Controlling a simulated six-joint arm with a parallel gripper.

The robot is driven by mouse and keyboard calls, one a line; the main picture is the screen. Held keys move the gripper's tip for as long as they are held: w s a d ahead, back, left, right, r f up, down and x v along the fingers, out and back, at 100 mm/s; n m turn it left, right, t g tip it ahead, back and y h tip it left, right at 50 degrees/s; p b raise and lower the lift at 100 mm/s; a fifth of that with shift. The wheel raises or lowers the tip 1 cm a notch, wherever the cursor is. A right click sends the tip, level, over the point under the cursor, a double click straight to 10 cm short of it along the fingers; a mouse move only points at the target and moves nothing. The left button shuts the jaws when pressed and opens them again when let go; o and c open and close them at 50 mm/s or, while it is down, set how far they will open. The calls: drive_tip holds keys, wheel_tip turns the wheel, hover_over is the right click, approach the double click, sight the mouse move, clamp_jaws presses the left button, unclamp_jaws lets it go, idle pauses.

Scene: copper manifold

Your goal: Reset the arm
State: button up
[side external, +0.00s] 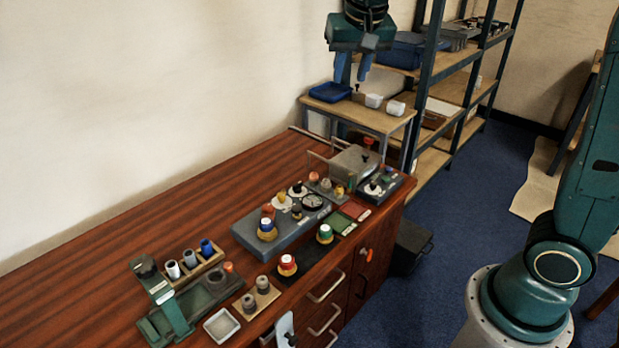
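My gripper (351,77) hangs down from the top edge of the side external view. Its two blue fingers are spread with a gap between them, and I see nothing held. In the picture it overlaps the small wooden stand behind the far end of the bench; its height and distance from that stand cannot be told exactly. The wooden bench (165,210) bears a grey manifold block (256,241) with several coloured caps and a dial on it. The part of my arm above the gripper is out of frame.
A blue tray (330,92) and white cups (396,108) stand on the small wooden stand (371,121). A metal shelf rack (452,88) is close on the right. A green press (160,300) and a wooden rack of cylinders (191,265) stand front left. The bench's left part is clear.

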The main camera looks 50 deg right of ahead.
drive_tip(key=s+a+f+n, duration=0.1)
drive_tip(key=s+n, duration=0.1)
drive_tip(key=s, duration=0.6)
drive_tip(key=s+a+f+n+t+y, duration=0.1)
drive_tip(key=s+a+f+n, duration=0.1)
drive_tip(key=s, duration=0.6)
drive_tip(key=s+a+f+n+t+y, duration=0.1)
drive_tip(key=s+a+f+n, duration=0.1)
drive_tip(key=s, duration=0.6)
drive_tip(key=shift+s+f+n, duration=0.15)
drive_tip(key=shift+f+n, duration=0.05)
drive_tip(key=shift+n, duration=0.4)
drive_tip(key=shift+o, duration=0.3)
drive_tip(key=shift+a, duration=0.1)
